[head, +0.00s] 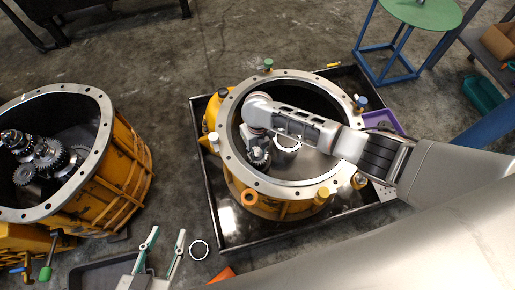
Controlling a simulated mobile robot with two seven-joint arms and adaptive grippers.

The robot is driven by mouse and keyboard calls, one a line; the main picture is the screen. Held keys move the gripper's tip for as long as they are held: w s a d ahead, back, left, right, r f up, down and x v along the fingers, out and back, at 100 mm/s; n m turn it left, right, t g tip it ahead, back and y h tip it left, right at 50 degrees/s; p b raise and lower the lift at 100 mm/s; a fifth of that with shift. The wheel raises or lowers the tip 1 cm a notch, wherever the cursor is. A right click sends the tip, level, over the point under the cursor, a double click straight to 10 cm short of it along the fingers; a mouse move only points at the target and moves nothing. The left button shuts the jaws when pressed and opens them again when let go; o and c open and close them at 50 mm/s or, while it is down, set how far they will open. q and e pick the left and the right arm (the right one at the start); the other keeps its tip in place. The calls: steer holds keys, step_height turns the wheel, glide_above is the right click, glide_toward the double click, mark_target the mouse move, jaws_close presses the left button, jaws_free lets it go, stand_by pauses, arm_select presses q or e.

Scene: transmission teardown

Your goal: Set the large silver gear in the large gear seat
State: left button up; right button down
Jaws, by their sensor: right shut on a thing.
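My right gripper (257,148) reaches down inside the middle yellow housing (226,120) and is shut on a dark-silver toothed gear (260,160), low in the left part of the opening. The gripper and wrist cover part of the gear, so I cannot tell whether it touches the floor of the housing. A round silver part with a bright ring (288,145) stands just right of the gear; the arm partly covers it. I cannot make out the large gear seat for certain.
The middle housing stands in a dark tray (228,237), with several coloured pegs around its rim. Another yellow housing (128,165) at left holds several gears (45,155). A metal ring (199,249) lies near my left gripper. A green-topped stool (424,12) stands at upper right.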

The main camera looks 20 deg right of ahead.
arm_select(q)
steer(key=shift+s+f+b, duration=0.1)
steer(key=shift+f+b, duration=0.1)
steer(key=shift+b, duration=0.4)
arm_select(e)
steer(key=shift+f, duration=1.2)
